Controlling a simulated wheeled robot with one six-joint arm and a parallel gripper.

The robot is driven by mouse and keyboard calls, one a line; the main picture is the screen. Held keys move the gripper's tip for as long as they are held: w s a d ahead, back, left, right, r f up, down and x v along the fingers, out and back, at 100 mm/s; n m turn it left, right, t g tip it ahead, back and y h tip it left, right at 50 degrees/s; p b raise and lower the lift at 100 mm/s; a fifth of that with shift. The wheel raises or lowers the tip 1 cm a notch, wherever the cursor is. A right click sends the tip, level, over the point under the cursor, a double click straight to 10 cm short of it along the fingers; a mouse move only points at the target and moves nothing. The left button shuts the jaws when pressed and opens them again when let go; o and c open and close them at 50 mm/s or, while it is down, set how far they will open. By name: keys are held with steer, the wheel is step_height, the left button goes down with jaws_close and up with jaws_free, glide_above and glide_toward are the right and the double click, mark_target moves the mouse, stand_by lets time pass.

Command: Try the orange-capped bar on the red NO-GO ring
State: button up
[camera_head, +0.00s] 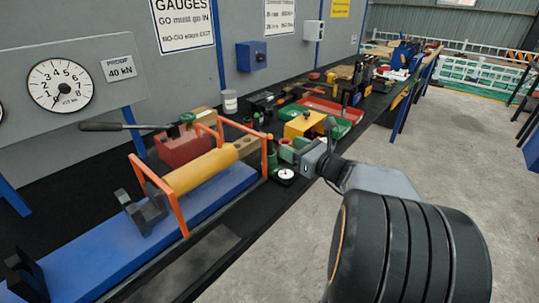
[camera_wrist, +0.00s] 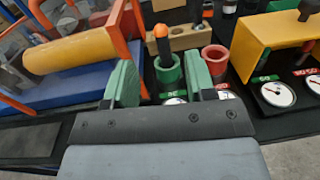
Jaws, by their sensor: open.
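In the wrist view the orange-capped bar (camera_wrist: 163,46) stands upright, its dark lower end appearing to sit inside the green ring (camera_wrist: 169,76) marked GO. The red NO-GO ring (camera_wrist: 215,62) stands just right of the green ring, with nothing seen in it. My gripper (camera_wrist: 161,80) is open, with one green-padded finger on each side of the green ring and bar. A gap shows between the bar and each finger. In the head view my gripper (camera_head: 299,157) is over the bench; the bar cannot be made out there.
A wooden block with holes (camera_wrist: 186,37) stands behind the rings. A yellow gauge stand (camera_wrist: 275,45) with dials is to the right. The orange frame and yellow cylinder (camera_head: 202,171) lie to the left on a blue base (camera_head: 100,262).

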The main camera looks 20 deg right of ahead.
mark_target(272, 137)
steer(key=shift+x, duration=4.6)
steer(key=shift+c, duration=0.2)
jaws_close()
